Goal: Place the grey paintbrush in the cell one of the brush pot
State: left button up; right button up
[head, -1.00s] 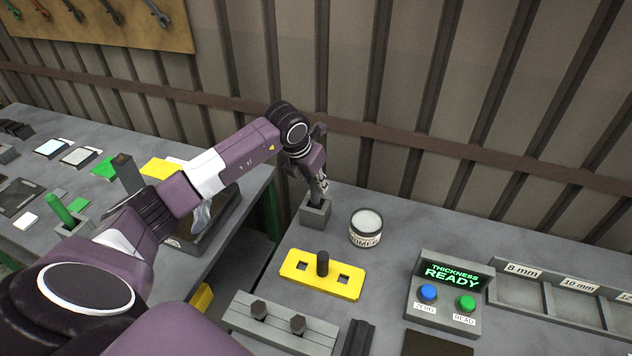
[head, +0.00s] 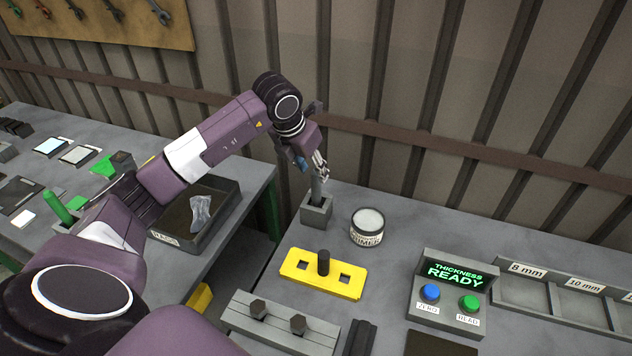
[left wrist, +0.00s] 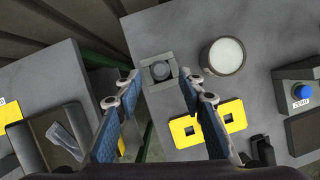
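A grey paintbrush (head: 317,188) stands upright in a small grey square pot (head: 316,214) near the bench's back left corner. In the left wrist view its round end (left wrist: 160,70) shows from above, inside the square rim of the pot (left wrist: 146,76). My left gripper (head: 320,168) is just above the brush. In the left wrist view its two blue-padded fingers are spread wide, one on each side of the pot, with nothing between them. The pot's inner cells cannot be made out. My right gripper is not in view.
A white-topped tin (head: 367,223) stands right of the pot. A yellow plate (head: 300,269) with a dark peg lies in front. A thickness device (head: 446,300) is farther right.

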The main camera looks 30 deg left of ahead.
pick_arm(q)
jog(key=b+v, duration=0.1)
jog(key=v, duration=0.5)
dwell(0.4)
